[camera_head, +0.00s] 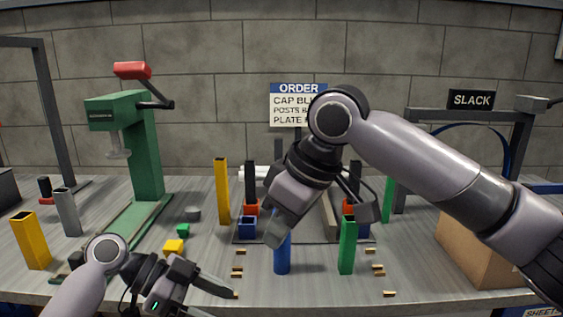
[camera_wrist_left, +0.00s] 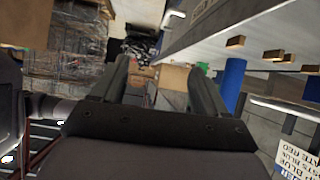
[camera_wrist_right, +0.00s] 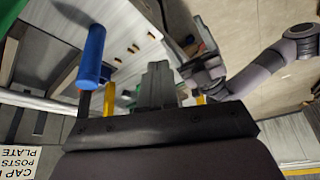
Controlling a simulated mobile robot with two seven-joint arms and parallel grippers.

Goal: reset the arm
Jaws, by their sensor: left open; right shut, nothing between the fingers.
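My left gripper (camera_head: 222,300) is low at the bench's front edge, left of the blue post. In the left wrist view its fingers (camera_wrist_left: 160,78) are spread and empty. The right arm hides part of the order sign (camera_head: 298,100) and of the plate behind it.
A green press (camera_head: 148,150) stands at the left. Small brass pieces (camera_head: 390,294) lie near the front. A cardboard box (camera_head: 480,250) is at the right.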

